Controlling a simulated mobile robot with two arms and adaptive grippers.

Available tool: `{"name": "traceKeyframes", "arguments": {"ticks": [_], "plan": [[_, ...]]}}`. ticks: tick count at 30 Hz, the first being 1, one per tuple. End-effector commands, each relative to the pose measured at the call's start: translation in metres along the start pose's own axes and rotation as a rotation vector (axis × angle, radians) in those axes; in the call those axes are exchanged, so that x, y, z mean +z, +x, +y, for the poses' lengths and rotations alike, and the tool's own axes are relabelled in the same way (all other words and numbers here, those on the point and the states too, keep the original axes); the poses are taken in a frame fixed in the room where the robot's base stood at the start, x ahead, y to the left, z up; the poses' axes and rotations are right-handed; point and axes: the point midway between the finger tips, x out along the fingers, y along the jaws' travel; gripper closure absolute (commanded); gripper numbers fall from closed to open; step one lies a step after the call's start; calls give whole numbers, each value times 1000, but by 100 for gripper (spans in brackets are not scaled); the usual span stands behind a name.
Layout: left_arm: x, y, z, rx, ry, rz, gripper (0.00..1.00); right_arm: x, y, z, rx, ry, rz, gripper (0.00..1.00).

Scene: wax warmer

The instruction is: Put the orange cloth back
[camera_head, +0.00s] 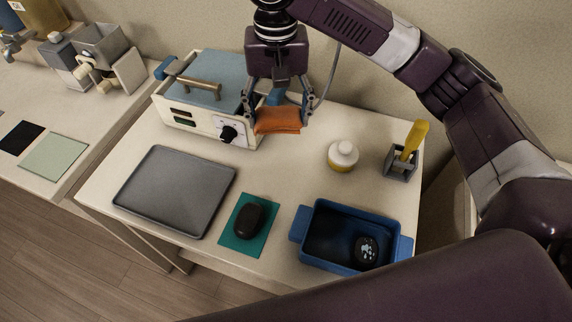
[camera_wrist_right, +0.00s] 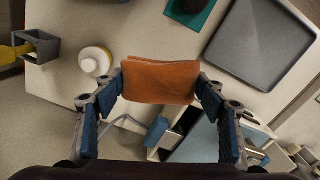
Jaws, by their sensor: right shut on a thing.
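The orange cloth (camera_head: 278,121) is a folded pad. My right gripper (camera_head: 278,108) is shut on it, with a finger at each end, in front of the right side of the wax warmer (camera_head: 208,92). The right wrist view shows the cloth (camera_wrist_right: 160,82) between the two fingertips of the right gripper (camera_wrist_right: 160,90). The cloth looks held above the table, though the exact gap is hard to tell. The warmer is a white box with a blue-grey lid, a handle and a black knob. My left gripper does not show.
A grey tray (camera_head: 176,191) lies front left. A black object (camera_head: 249,219) sits on a teal mat (camera_head: 234,240). A blue bin (camera_head: 318,208) holds a dark round item. A white-capped jar (camera_head: 343,155) and a holder (camera_head: 399,164) with a yellow tool stand right. The table's middle is clear.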

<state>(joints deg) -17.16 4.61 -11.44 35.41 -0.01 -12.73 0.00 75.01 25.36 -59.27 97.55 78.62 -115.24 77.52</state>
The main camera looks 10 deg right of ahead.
Motion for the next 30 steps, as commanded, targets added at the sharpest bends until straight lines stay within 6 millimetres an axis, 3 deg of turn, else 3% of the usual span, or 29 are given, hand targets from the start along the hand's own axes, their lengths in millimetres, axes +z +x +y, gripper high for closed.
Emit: {"name": "traceKeyframes", "arguments": {"ticks": [2,5,8,13,18,30], "plan": [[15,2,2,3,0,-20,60,2,23,0,0,-3,-9,55],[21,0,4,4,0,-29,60,2,46,1,2,-1,-7,55],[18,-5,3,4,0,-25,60,2,72,1,3,-1,-5,55],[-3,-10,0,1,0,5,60,1,112,1,2,-1,-3,55],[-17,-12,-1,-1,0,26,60,1,133,0,0,-1,-1,55],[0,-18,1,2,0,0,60,1,177,1,1,-2,-1,55]]}}
